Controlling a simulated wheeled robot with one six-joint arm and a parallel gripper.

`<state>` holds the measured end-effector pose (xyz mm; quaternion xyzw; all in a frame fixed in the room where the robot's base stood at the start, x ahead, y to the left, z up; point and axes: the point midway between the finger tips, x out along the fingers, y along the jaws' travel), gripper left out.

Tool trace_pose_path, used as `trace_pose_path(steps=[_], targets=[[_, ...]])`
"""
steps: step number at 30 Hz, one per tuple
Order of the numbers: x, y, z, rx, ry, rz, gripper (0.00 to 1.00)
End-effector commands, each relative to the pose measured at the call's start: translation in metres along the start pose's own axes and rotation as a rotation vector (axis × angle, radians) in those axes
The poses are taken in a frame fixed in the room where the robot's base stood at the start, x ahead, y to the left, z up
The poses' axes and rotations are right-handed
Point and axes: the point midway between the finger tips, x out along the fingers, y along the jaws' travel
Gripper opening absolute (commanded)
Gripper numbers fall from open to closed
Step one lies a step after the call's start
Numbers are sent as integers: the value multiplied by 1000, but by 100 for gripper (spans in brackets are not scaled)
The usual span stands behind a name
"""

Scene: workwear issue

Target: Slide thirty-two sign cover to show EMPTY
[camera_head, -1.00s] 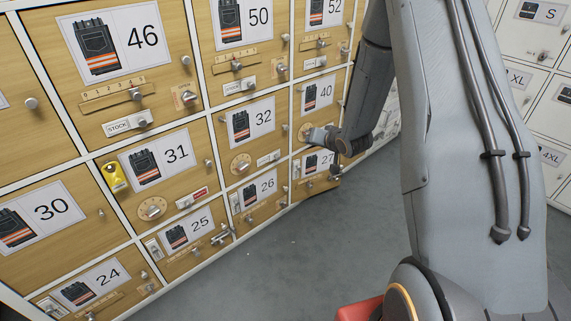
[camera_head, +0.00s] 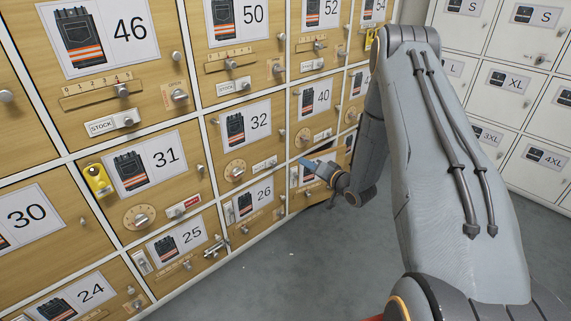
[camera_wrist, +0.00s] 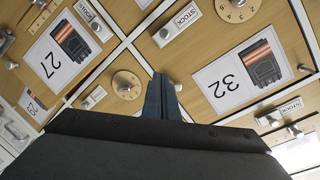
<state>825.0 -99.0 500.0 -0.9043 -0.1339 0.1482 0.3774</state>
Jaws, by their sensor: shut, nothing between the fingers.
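Door 32 (camera_head: 232,148) has a trouser label, a round dial (camera_head: 235,170) at lower left and a small white sign (camera_head: 265,162) at lower right. In the wrist view, which is turned nearly upside down, this sign (camera_wrist: 177,21) reads STOCK, with a metal knob (camera_wrist: 160,36) at its end. My gripper (camera_head: 306,161) is shut and empty, to the right of the sign and apart from it in the head view. Its fingertips also show in the wrist view (camera_wrist: 163,86), below the sign in the picture.
Door 40's dial (camera_wrist: 127,85) and sign (camera_wrist: 95,97) lie left of my fingertips in the wrist view. Doors 31, 26 and 25 with knobs surround door 32. A yellow device (camera_head: 97,180) hangs beside label 31. The grey floor (camera_head: 280,275) is clear.

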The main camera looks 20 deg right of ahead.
Motion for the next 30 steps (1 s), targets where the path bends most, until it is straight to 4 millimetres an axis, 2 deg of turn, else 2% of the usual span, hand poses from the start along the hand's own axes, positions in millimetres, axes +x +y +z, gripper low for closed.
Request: trace_pose_path(steps=[7, 19, 24, 30], targets=[[26, 0, 2, -2, -2, -3, 0], [103, 0, 2, -3, -2, -2, 0], [107, 1, 27, 0, -3, 0, 0], [109, 0, 38, 0, -1, 1, 0]])
